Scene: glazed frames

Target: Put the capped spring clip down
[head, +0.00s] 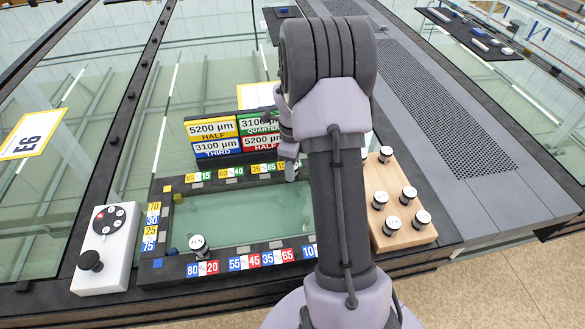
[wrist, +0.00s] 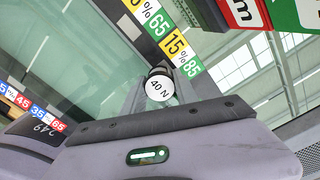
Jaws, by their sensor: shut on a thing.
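A capped spring clip (wrist: 159,87), with a white round cap marked 40 N and a black rim, is held by my gripper. My gripper (head: 290,168) is shut on it over the far edge of the dark-framed glass pane, near the percent labels. In the wrist view the clip is beside the yellow 15 % and green 85 labels. Its lower part is hidden, and my arm and gripper hide it in the head view. Another capped clip (head: 196,241) stands at the near left part of the frame (head: 222,257).
A wooden block (head: 408,228) with several capped clips stands to the right of my arm. Coloured thickness signs (head: 212,138) stand behind the pane. A white control box (head: 103,247) is at the left. A perforated grey strip (head: 440,110) runs along the right.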

